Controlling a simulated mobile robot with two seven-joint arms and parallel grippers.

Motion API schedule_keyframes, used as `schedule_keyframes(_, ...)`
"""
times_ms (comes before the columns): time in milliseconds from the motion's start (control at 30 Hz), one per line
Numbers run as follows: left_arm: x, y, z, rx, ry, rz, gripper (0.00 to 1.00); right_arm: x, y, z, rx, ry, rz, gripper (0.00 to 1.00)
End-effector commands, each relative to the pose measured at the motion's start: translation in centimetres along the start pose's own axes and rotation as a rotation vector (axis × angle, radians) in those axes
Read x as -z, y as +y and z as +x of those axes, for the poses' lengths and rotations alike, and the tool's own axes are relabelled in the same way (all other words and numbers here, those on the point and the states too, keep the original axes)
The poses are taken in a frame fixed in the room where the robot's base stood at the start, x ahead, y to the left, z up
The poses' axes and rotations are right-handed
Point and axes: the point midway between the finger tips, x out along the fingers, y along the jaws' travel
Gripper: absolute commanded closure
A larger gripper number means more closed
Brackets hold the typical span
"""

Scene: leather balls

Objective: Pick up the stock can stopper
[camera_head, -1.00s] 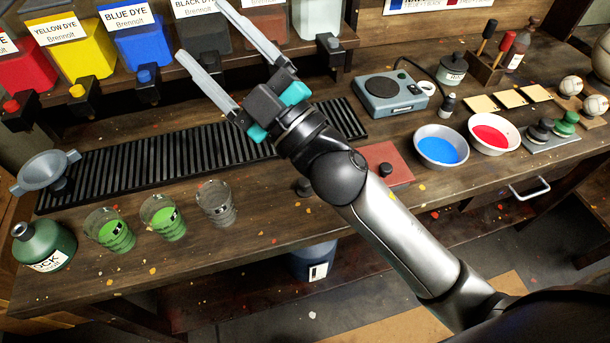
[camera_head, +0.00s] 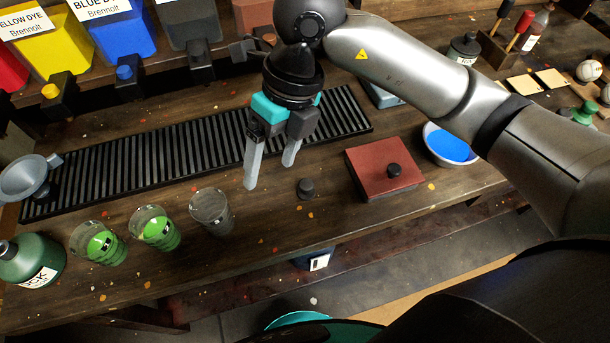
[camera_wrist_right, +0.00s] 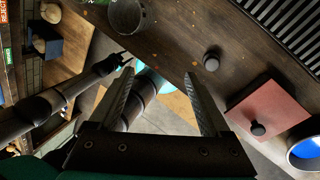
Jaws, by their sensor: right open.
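A small dark stopper (camera_head: 306,188) stands on the wooden bench between the clear glass and the red block; I take it for the stock can stopper. It also shows in the right wrist view (camera_wrist_right: 211,60), beyond the fingertip on the right. My right gripper (camera_head: 270,176) points down, open and empty, just left of the stopper and apart from it. The green stock can (camera_head: 32,262) is at the left edge, its label partly cut off. In the right wrist view a dark arm, apparently my left one, ends in a small gripper (camera_wrist_right: 122,58); its jaws are unclear.
Two glasses of green liquid (camera_head: 100,243) and a clear glass (camera_head: 211,211) stand left of the gripper. A red block (camera_head: 365,178) with a dark knob is to the right, near a blue bowl (camera_head: 450,145). A ribbed black rack (camera_head: 130,160) lies behind.

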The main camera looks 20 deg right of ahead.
Motion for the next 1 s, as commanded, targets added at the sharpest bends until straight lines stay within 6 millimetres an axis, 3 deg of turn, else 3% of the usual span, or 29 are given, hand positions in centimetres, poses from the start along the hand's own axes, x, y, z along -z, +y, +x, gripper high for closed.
schedule_keyframes(33,0.0,0.0,0.0,0.0,0.0,0.0,0.48,0.1,-1.9,-0.6,0.092,0.012,0.022,0.19)
schedule_keyframes(100,0.0,-0.1,0.0,0.001,0.0,0.0,0.48,0.3,-3.9,-1.3,0.188,0.028,0.048,0.19)
schedule_keyframes(300,-0.1,-0.2,0.1,0.003,-0.001,0.002,0.48,0.8,-6.3,-1.9,0.302,0.049,0.089,0.19)
schedule_keyframes(700,-0.2,-0.3,1.1,0.003,-0.002,0.002,0.48,1.4,-8.5,5.5,0.299,0.053,0.088,0.19)
schedule_keyframes(1000,-0.3,-0.2,1.3,0.003,-0.002,0.002,0.48,1.5,-9.1,7.9,0.298,0.051,0.086,0.19)
